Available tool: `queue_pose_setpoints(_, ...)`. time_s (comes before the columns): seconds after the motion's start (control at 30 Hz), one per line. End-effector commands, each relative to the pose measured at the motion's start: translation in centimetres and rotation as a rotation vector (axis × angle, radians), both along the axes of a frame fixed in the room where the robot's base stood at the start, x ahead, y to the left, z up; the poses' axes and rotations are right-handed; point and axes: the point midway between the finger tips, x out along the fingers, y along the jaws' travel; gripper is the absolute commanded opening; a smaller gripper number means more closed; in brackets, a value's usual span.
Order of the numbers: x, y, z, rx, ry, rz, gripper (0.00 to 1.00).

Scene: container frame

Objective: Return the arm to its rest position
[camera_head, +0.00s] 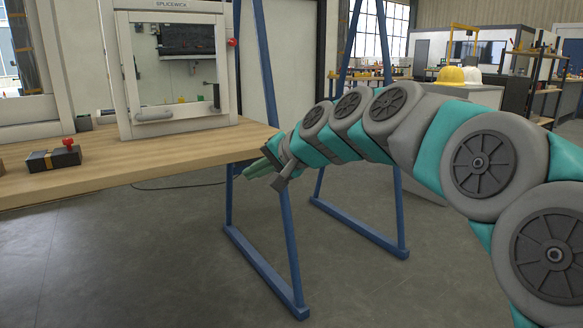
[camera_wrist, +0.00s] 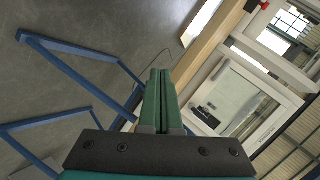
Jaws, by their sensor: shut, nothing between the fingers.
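My gripper (camera_head: 262,168) is at the end of my grey and teal arm, which reaches in from the right of the head view. It is beside the right end of the wooden bench, near the height of its top. In the wrist view the green fingers of my gripper (camera_wrist: 160,75) lie together, shut, with nothing seen between them. I cannot tell in the head view how far the fingertips are from the bench edge.
The wooden bench (camera_head: 140,164) bears a white-framed machine (camera_head: 178,115) with a window and a dark box (camera_head: 53,159) with a red knob. Blue frame legs (camera_head: 262,265) stand behind my gripper. Grey floor (camera_head: 130,265) is clear in front. Hard hats (camera_head: 450,75) rest farther back.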

Motion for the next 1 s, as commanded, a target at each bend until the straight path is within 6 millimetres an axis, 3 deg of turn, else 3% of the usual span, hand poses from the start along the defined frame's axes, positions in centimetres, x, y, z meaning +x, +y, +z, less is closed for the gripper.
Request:
queue_pose_setpoints(0.03, -2.8, -1.0, -1.4, -0.081, 0.026, 0.029, 0.00)
queue_pose_setpoints(0.1, -6.5, -2.5, -4.5, -0.196, 0.075, 0.078, 0.00)
queue_pose_setpoints(0.27, -14.7, -7.0, -10.7, -0.423, 0.196, 0.167, 0.00)
queue_pose_setpoints(0.4, -21.9, -11.7, -15.1, -0.591, 0.320, 0.228, 0.00)
queue_pose_setpoints(0.53, -28.8, -16.2, -18.4, -0.717, 0.453, 0.278, 0.00)
queue_pose_setpoints(0.7, -36.2, -20.6, -21.0, -0.819, 0.601, 0.323, 0.00)
queue_pose_setpoints(0.83, -39.4, -22.3, -21.9, -0.854, 0.671, 0.344, 0.00)
queue_pose_setpoints(1.0, -40.4, -22.8, -22.2, -0.866, 0.690, 0.350, 0.00)
